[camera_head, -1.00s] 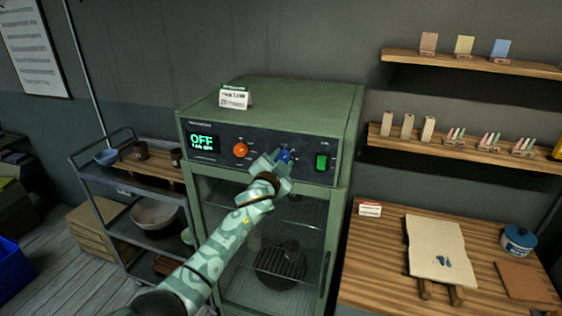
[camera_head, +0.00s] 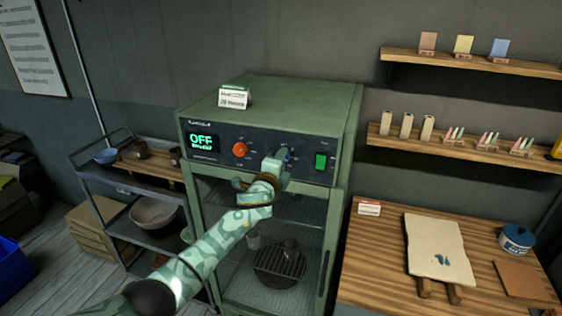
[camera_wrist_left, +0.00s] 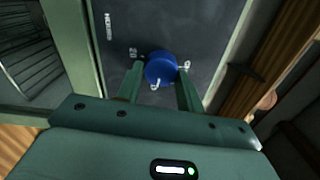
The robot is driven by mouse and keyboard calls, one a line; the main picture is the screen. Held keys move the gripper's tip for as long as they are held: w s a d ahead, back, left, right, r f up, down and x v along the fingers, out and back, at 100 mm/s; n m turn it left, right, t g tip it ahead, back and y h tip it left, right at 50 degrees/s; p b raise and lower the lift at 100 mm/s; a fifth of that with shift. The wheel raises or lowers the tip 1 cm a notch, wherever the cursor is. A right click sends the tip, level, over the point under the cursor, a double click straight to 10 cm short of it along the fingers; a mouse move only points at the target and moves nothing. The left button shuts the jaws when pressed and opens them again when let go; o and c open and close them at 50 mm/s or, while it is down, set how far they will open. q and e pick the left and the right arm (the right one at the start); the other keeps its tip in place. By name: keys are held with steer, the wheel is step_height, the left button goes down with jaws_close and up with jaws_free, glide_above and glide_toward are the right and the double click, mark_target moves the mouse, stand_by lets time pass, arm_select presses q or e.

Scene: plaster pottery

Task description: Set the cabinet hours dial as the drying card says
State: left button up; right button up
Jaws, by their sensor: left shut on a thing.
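The green drying cabinet (camera_head: 340,140) stands in the middle of the head view. My right gripper is not in view.
A grey cart (camera_head: 130,226) with bowls stands left of the cabinet. A wooden table (camera_head: 375,262) with a pale slab (camera_head: 437,245) and a blue pot (camera_head: 516,240) stands right. Shelves (camera_head: 470,145) hang above it. A dark grill-like item (camera_head: 280,266) sits inside the cabinet.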

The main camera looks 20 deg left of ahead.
arm_select(q)
steer(key=shift+a+f+m+p, duration=0.1)
steer(key=shift+m+p, duration=0.65)
steer(key=shift+m, duration=2.6)
steer(key=shift+a+f+m+p, duration=0.15)
steer(key=shift+m+p, duration=0.65)
steer(key=shift+m, duration=2.5)
steer(key=shift+f+m+p, duration=0.1)
steer(key=shift+m+p, duration=0.65)
steer(key=shift+m, duration=2.6)
steer(key=o, duration=1)
steer(key=shift+s, duration=0.15)
steer(key=s, duration=1.6)
steer(key=shift+a, duration=0.3)
